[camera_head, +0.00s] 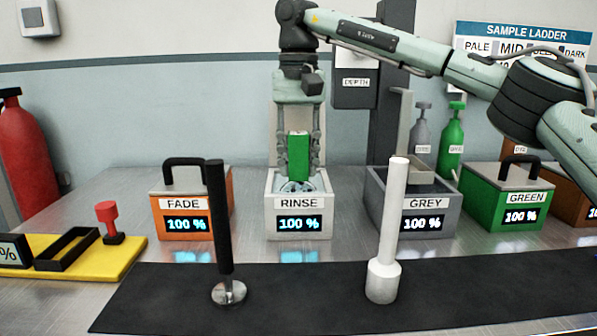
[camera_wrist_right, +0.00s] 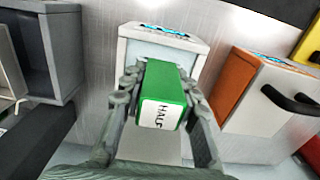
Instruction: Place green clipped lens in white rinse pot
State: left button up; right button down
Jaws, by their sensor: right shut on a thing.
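The white rinse pot (camera_head: 299,222) stands on the steel bench with its lid off; its label reads RINSE and its display 100 %. My right gripper (camera_head: 300,168) points down over the pot's opening, shut on the green clip (camera_head: 298,150), which is upright. In the right wrist view, the green clip (camera_wrist_right: 168,88) with a HALF label sits between the fingers (camera_wrist_right: 162,92), with the rinse pot (camera_wrist_right: 165,35) beyond it. The clip's lower end is at the pot mouth; I cannot tell how deep it sits, and the lens itself is not clearly seen. My left gripper is out of view.
An orange FADE pot (camera_head: 185,218) with a closed lid stands left, an open GREY pot (camera_head: 420,220) right, a lidded GREEN pot (camera_head: 500,205) farther right. A black-handled tool (camera_head: 217,225) and a white one (camera_head: 393,220) stand upright on the black mat (camera_head: 310,305) in front.

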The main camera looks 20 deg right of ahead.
aim_at(298, 132)
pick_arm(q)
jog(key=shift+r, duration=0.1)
pick_arm(e)
jog(key=shift+f, duration=1)
jog(key=shift+f, duration=0.2)
jog(key=c, duration=1.1)
grip_release()
jog(key=shift+c, duration=0.2)
jog(key=shift+r, duration=0.1)
notch_tip(298, 132, up, 7)
jog(key=shift+r+p, duration=0.1)
jog(key=shift+p, duration=0.2)
notch_tip(298, 132, up, 5)
jog(key=shift+f+p, duration=0.1)
jog(key=shift+p, duration=0.5)
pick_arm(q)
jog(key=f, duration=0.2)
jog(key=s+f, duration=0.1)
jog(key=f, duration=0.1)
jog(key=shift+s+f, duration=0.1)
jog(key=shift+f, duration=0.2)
